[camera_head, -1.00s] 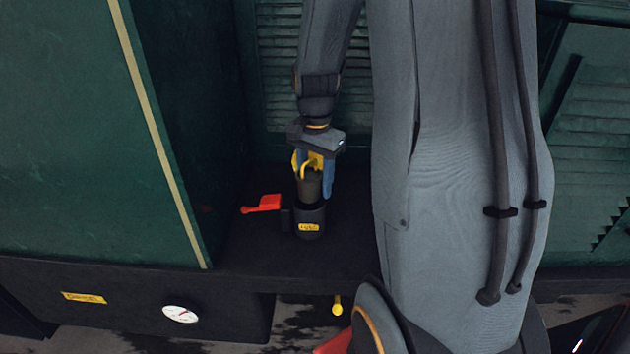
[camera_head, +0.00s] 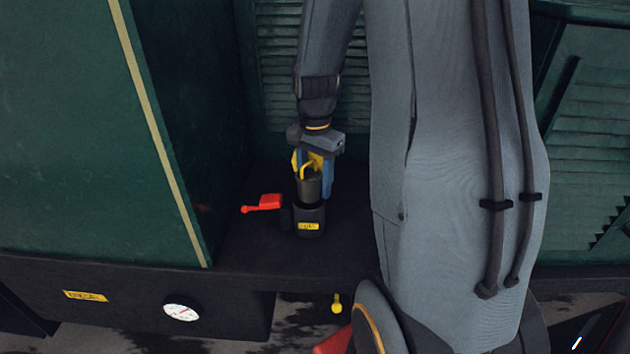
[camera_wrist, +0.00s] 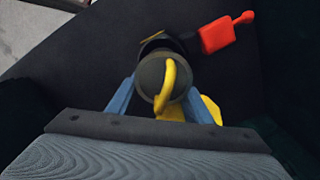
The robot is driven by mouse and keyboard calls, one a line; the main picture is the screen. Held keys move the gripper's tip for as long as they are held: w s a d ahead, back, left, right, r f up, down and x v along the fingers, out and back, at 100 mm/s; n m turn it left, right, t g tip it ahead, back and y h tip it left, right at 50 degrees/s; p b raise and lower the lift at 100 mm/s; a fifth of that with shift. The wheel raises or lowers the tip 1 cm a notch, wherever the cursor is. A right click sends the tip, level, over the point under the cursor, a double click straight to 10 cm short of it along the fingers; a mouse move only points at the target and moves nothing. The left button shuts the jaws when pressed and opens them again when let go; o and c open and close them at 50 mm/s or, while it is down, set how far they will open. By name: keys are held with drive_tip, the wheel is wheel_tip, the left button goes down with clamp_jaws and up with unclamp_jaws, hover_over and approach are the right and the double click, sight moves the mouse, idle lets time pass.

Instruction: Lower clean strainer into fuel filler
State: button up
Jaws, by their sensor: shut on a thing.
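The clean strainer (camera_head: 309,189) is a dark grey cylinder with a yellow loop handle. My gripper (camera_head: 313,176) is shut on it, with blue fingers at its sides; the wrist view shows the strainer (camera_wrist: 152,76) between the fingers. The fuel filler (camera_head: 309,218) is a black upright neck with a yellow label, on the dark ledge. The strainer is upright over the filler mouth, its lower end at or just inside the rim. In the wrist view the filler's dark rim (camera_wrist: 158,42) shows beyond the strainer; how deep the strainer sits is hidden.
A red flap or lever (camera_head: 264,203) sticks out just left of the filler. A green panel wall (camera_head: 90,130) stands to the left and a louvred green panel (camera_head: 278,60) behind. A white gauge (camera_head: 181,312) and a yellow knob (camera_head: 337,304) are on the front below.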

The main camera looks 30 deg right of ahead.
drive_tip(key=shift+f, duration=0.6)
drive_tip(key=shift+f+b, duration=0.15)
drive_tip(key=shift+b, duration=0.2)
